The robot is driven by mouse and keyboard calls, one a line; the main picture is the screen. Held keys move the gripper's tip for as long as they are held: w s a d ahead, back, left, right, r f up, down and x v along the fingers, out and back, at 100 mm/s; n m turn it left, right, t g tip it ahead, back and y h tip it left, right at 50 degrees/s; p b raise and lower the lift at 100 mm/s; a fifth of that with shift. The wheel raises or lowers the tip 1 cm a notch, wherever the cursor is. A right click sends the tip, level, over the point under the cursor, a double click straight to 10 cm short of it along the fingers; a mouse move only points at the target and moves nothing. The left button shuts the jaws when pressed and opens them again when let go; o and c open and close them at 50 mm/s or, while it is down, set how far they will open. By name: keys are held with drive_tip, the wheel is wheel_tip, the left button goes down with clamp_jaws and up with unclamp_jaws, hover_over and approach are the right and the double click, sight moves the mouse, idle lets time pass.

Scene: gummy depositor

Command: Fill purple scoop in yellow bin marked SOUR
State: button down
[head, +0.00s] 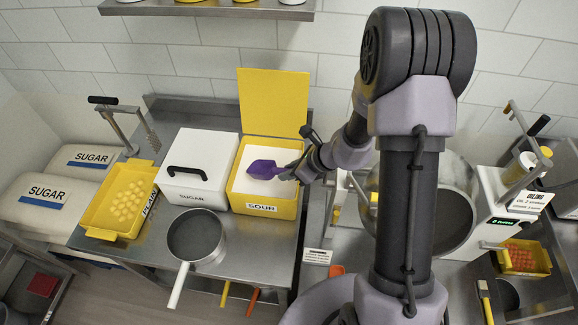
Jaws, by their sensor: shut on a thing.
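The yellow bin (267,209) marked SOUR stands on the steel table with its yellow lid (273,101) upright at the back. White powder (247,182) shows inside it. The purple scoop (264,169) is over the bin's opening, its bowl toward the left. My gripper (287,173) is shut on the scoop's handle end at the bin's right side. I cannot tell whether the scoop's bowl touches the powder, and no powder is clearly visible in the bowl.
A white SUGAR bin (197,191) with a black handle stands just left of the SOUR bin. A saucepan (196,238) sits in front, and a yellow PLAIN tray (104,217) lies further left. A large steel pot (446,214) is on the right.

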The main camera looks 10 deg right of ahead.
wheel_tip(320, 180, down, 8)
drive_tip(key=b, duration=0.7)
drive_tip(key=shift+s+f+b, duration=0.15)
drive_tip(key=shift+b, duration=0.25)
